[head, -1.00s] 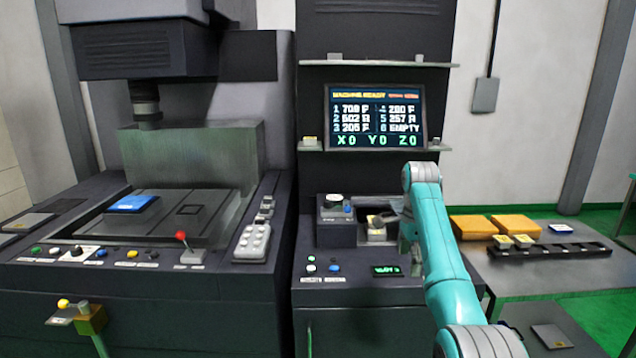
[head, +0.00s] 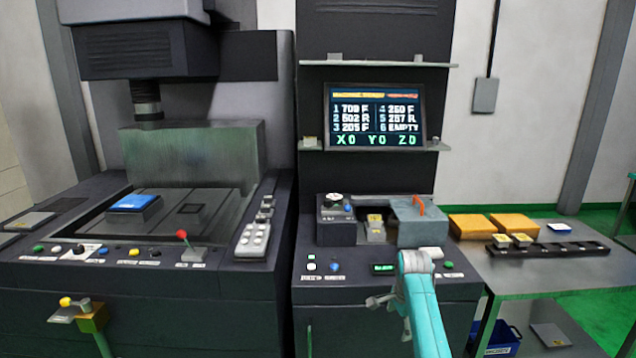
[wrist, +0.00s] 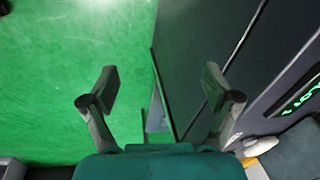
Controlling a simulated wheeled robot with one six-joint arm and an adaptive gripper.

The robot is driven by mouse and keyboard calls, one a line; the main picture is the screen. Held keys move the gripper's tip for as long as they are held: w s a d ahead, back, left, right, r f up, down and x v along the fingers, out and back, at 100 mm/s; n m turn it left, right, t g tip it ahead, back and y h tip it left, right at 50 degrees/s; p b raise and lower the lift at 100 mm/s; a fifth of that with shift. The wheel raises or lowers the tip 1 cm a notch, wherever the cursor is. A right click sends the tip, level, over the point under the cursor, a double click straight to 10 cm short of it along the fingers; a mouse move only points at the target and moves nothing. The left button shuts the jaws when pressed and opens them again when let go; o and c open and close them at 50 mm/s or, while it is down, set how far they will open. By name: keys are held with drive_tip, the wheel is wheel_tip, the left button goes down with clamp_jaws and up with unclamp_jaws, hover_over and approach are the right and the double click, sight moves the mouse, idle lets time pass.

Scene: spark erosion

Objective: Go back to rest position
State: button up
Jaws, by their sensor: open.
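My gripper (head: 388,302) is low in front of the right-hand console in the head view, at the end of my teal arm. In the wrist view my gripper (wrist: 160,85) has its two fingers wide apart with nothing between them. Below it are the green floor (wrist: 70,70) and the dark front of the console (wrist: 185,70). The console's small green display (wrist: 300,97) shows at the right of the wrist view.
The console (head: 350,292) carries a grey box with an orange handle (head: 420,206). A grey side table (head: 530,270) at the right holds orange blocks (head: 472,226) and a black rack (head: 560,250). The spark erosion machine (head: 150,290) stands left. A blue bin (head: 503,338) is below the table.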

drive_tip(key=s+a+f+n+t, duration=0.1)
drive_tip(key=s+f+n+t, duration=0.1)
drive_tip(key=s+f, duration=0.6)
drive_tip(key=s+a+f+n+t, duration=0.15)
drive_tip(key=s+f, duration=0.35)
drive_tip(key=f, duration=0.7)
drive_tip(key=s+f+n+t, duration=0.1)
drive_tip(key=s+f+n, duration=0.15)
drive_tip(key=s, duration=0.65)
drive_tip(key=s+f+n+t, duration=0.15)
drive_tip(key=s+f, duration=0.25)
drive_tip(key=s, duration=0.5)
drive_tip(key=s+r+n+t, duration=0.1)
drive_tip(key=s+r, duration=0.2)
drive_tip(key=s, duration=0.4)
drive_tip(key=s+a+r+n+t, duration=0.1)
drive_tip(key=s+r+n, duration=0.15)
drive_tip(key=s, duration=0.55)
drive_tip(key=s+r+t, duration=0.1)
drive_tip(key=s+r, duration=0.2)
drive_tip(key=s, duration=0.4)
drive_tip(key=s+r+n+t, duration=0.1)
drive_tip(key=s+r+n, duration=0.1)
drive_tip(key=s+r, duration=0.4)
drive_tip(key=s+r+n+t, duration=0.2)
drive_tip(key=s+r, duration=0.5)
drive_tip(key=r, duration=0.7)
drive_tip(key=shift+s+a+r+t, duration=0.15)
drive_tip(key=shift+a+r+t, duration=0.15)
drive_tip(key=shift+a+r, duration=0.05)
